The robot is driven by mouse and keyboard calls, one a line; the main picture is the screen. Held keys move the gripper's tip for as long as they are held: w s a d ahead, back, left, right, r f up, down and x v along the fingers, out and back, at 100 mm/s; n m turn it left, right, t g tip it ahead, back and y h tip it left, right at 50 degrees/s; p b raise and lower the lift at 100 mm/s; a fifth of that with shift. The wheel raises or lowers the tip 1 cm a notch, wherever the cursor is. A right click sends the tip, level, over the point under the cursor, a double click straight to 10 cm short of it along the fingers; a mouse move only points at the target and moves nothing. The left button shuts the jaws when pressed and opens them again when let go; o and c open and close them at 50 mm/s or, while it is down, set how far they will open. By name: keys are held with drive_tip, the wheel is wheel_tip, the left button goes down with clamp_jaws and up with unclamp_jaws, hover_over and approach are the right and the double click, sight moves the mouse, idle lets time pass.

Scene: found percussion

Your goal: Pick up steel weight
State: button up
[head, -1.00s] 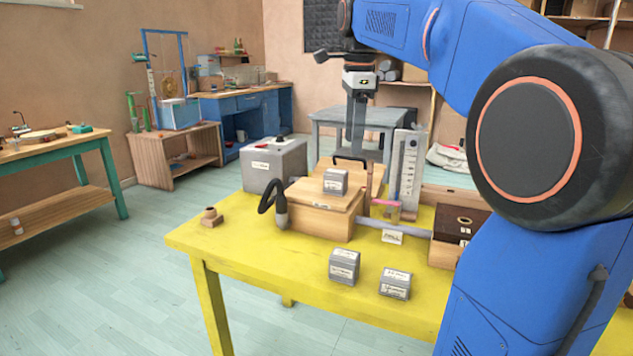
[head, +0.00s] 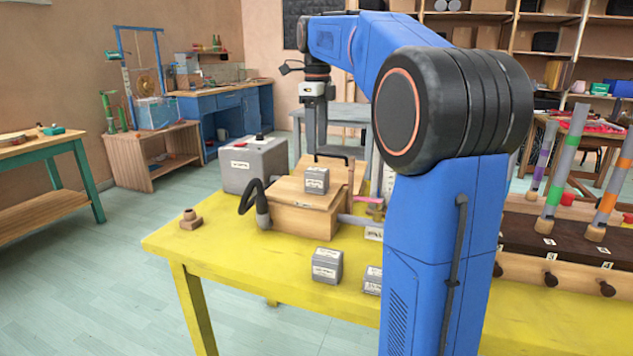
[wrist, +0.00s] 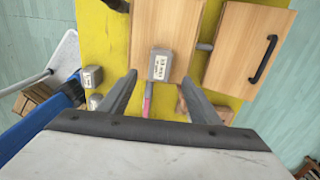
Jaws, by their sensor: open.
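Several labelled grey steel weights are in view. One steel weight (head: 317,180) stands on the lid of a wooden box (head: 295,220); it also shows in the wrist view (wrist: 160,65). Another weight (head: 327,266) stands on the yellow table's front part, and a third (head: 373,280) is partly hidden behind my arm. My gripper (head: 315,145) appears above and behind the box in the head view. In the wrist view my gripper (wrist: 159,78) is open, its two fingers apart, with the lid's weight showing between and beyond the fingertips. Nothing is held.
Upright tubes (head: 566,160) stand on a dark rack at right. The table's front left is clear.

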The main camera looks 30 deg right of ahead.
sight(317, 169)
drive_tip(key=shift+f, duration=4.75)
clamp_jaws()
drive_tip(key=shift+r, duration=0.15)
